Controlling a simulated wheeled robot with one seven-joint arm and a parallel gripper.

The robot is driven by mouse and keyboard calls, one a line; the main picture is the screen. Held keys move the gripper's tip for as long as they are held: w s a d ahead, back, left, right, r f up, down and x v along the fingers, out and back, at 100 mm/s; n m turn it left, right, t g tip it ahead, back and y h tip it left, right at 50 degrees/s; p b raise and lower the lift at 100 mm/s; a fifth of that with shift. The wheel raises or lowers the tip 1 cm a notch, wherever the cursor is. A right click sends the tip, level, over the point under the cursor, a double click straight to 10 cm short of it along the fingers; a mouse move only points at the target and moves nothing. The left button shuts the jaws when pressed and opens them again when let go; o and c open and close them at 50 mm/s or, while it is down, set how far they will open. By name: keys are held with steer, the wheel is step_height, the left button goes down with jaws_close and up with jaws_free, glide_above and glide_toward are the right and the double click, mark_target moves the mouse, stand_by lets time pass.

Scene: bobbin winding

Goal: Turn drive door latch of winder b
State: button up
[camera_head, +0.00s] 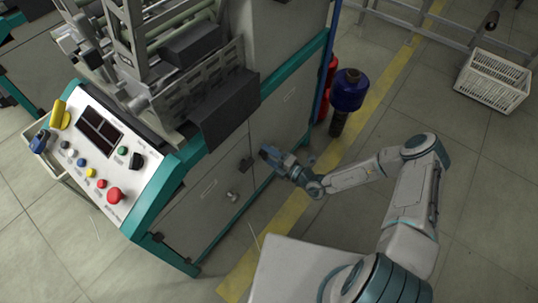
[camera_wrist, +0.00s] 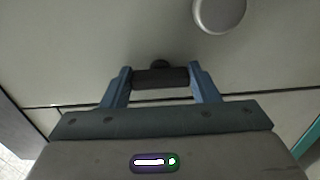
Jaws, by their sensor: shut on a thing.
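The winder's grey drive door (camera_head: 215,190) is closed, with a teal frame around it. A dark latch (camera_wrist: 160,78) on the door is a short bar lying level across the wrist view. My gripper (camera_wrist: 161,82) has its two blue fingers against the two ends of this bar and is shut on it. In the head view my gripper (camera_head: 264,154) is at the door's right part, close to the dark latch (camera_head: 246,163). The gripper partly hides the door there.
A silver knob (camera_head: 232,196) stands out from the door; it also shows in the wrist view (camera_wrist: 220,12). The control panel (camera_head: 97,150) is at the left. A blue-topped post (camera_head: 348,92) and red cylinders stand behind my arm. A white crate (camera_head: 493,80) lies far right.

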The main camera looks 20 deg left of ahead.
stand_by(0.3)
steer(key=o, duration=1)
steer(key=p+v, duration=0.1)
steer(key=v, duration=1.2)
steer(key=shift+s+d+f+p, duration=0.1)
steer(key=shift+s+d+p, duration=0.1)
steer(key=shift+d+p, duration=0.2)
